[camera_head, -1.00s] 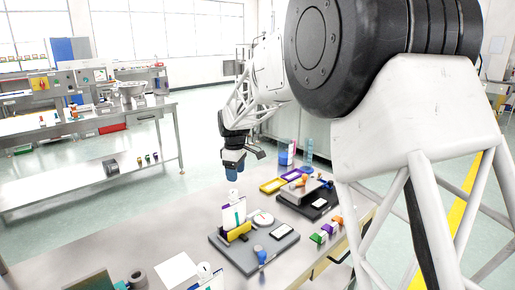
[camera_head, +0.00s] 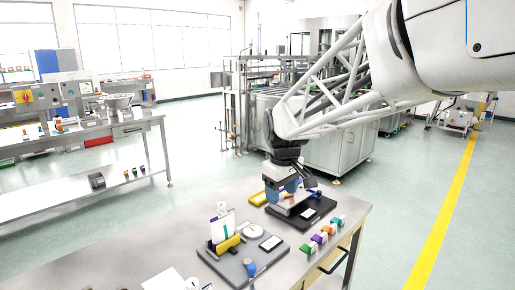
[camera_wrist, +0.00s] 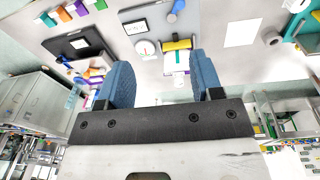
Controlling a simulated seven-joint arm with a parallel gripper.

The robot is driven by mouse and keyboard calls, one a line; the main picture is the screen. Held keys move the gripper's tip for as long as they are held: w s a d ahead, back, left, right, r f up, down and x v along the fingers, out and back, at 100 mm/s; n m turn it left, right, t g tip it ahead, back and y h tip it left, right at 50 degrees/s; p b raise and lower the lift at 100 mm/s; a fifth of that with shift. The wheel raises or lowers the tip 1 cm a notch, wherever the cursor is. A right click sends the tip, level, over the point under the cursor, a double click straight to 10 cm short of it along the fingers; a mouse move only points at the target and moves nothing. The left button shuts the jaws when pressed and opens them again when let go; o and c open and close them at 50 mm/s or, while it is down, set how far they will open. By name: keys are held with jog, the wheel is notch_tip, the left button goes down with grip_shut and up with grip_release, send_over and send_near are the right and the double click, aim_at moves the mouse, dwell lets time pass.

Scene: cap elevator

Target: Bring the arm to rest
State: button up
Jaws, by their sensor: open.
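My gripper (camera_head: 290,187) hangs over the far end of the steel table (camera_head: 115,258) in the head view, in front of the far black board (camera_head: 318,213). In the wrist view its two blue fingers (camera_wrist: 157,85) are spread apart with nothing between them. The wrist view shows the table upside down beyond the fingers. The gripper hides part of the far board and the things on it in the head view. I cannot tell its exact height above the board.
A grey board (camera_head: 226,266) holds a yellow block (camera_head: 228,244), a white dial (camera_head: 253,231) and a blue knob (camera_head: 250,264). Several small coloured blocks (camera_head: 318,239) line the table's right edge. A workbench (camera_head: 75,145) stands at the left, a metal cabinet (camera_head: 335,150) behind.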

jog(key=s+d+f+m, duration=0.1)
jog(key=s+d+m, duration=0.2)
jog(key=s, duration=0.7)
jog(key=s+d+f+m+t, duration=0.1)
jog(key=s+d, duration=0.4)
jog(key=s, duration=0.5)
jog(key=s+d+f+m, duration=0.3)
jog(key=s+d+m, duration=0.1)
jog(key=s, duration=0.5)
jog(key=shift+s+d+f+m, duration=0.15)
jog(key=shift+s+m, duration=0.15)
jog(key=shift+s, duration=0.1)
